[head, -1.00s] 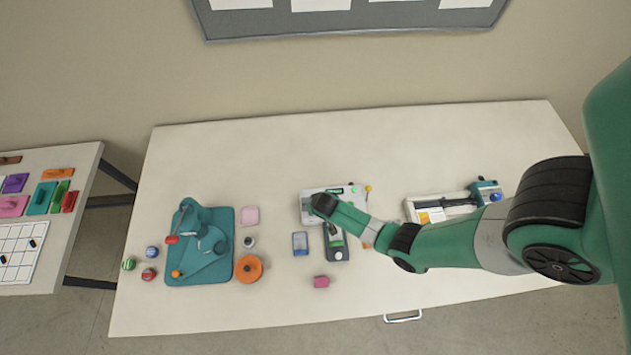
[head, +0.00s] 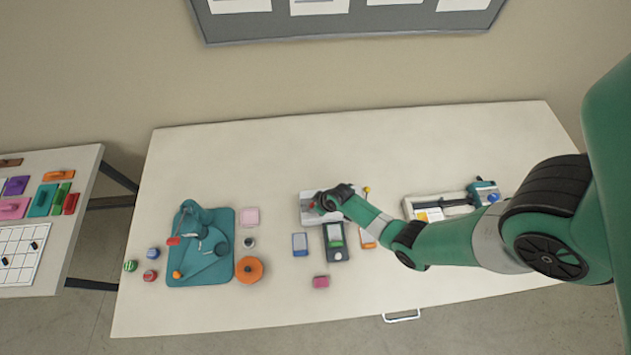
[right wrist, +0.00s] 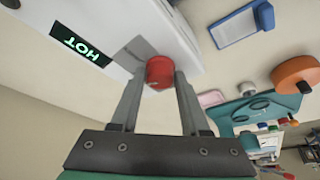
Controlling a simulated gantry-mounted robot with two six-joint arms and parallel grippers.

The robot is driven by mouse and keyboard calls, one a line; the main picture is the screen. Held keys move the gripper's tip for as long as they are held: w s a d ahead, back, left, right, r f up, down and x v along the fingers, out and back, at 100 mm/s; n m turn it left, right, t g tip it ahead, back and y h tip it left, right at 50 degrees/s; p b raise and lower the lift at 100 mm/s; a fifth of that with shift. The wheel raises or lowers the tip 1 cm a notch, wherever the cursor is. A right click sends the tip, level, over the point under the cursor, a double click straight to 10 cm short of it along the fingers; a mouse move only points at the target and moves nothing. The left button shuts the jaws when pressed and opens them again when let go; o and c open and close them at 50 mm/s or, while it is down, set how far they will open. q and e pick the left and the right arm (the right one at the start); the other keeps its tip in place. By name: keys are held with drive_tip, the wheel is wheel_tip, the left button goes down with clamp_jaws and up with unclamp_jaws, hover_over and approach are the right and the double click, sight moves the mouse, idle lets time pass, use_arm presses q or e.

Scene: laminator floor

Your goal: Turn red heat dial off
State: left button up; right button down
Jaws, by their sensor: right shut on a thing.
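The red heat dial (right wrist: 160,71) sticks out from the white laminator (right wrist: 115,22) in the right wrist view. My right gripper (right wrist: 158,84) has a finger on each side of the dial and is shut on it. A black display (right wrist: 81,44) beside the dial shows HOT in green letters. In the head view, my right gripper (head: 318,204) is at the white laminator (head: 307,219) and hides much of it. My left gripper is in neither view.
A dark handheld device (head: 338,254), a blue item (head: 300,245) and a pink block (head: 321,282) lie in front of the laminator. A teal base (head: 205,272) and orange disc (head: 249,270) are left. A paper trimmer (head: 455,203) is right. The table's back is clear.

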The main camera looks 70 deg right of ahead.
drive_tip(key=shift+n, duration=0.4)
drive_tip(key=shift+c, duration=2)
unclamp_jaws()
drive_tip(key=p+v, duration=0.4)
drive_tip(key=v, duration=0.3)
drive_tip(key=shift+w+d+p, duration=0.15)
drive_tip(key=shift+d+p, duration=0.05)
drive_tip(key=shift+p, duration=0.1)
drive_tip(key=shift+s+a+r+p, duration=0.1)
drive_tip(key=shift+s+r+p, duration=0.15)
drive_tip(key=shift+r+p, duration=0.05)
